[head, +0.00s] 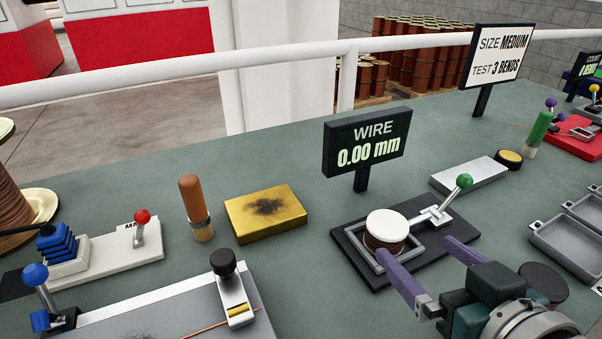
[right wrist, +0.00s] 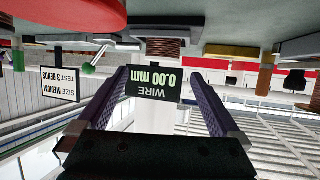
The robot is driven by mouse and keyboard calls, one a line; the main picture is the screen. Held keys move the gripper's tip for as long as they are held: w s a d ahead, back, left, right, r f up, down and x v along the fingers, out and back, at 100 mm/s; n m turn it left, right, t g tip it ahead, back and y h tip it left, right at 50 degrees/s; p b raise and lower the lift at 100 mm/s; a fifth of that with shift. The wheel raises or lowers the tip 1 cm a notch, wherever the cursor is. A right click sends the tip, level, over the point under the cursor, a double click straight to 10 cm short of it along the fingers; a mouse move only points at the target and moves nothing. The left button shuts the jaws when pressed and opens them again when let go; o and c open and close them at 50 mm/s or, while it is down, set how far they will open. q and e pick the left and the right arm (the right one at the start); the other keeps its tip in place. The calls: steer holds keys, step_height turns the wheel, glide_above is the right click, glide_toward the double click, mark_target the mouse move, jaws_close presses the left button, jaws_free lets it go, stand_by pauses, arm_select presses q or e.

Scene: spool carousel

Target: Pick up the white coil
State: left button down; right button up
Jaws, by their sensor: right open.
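The white coil (head: 387,226), a short spool with a white top disc and brown winding below, stands upright in a square grey frame on a black gauge base (head: 343,238). My right gripper (head: 415,248) has purple fingers spread apart. In the head view its left fingertip overlaps the coil's lower front edge, and the other is to the coil's right; contact cannot be told. In the right wrist view, which is upside down, the open fingers (right wrist: 158,76) show with nothing held between them. My left gripper is out of view.
A green-knobbed lever (head: 464,182) rises beside the coil. The wire display sign (head: 366,142) stands behind it. A brass block (head: 265,213) and brown-handled brush (head: 192,200) are to the left. Grey trays (head: 570,248) lie at right.

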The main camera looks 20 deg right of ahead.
mark_target(390, 227)
steer(key=x, duration=0.2)
steer(key=shift+w+d+f, duration=0.15)
steer(key=shift+w, duration=0.2)
steer(key=x, duration=0.3)
steer(key=b+x, duration=0.1)
steer(key=x, duration=0.1)
steer(key=shift+a, duration=0.25)
steer(key=shift+c, duration=0.2)
steer(key=c, duration=1.5)
jaws_close()
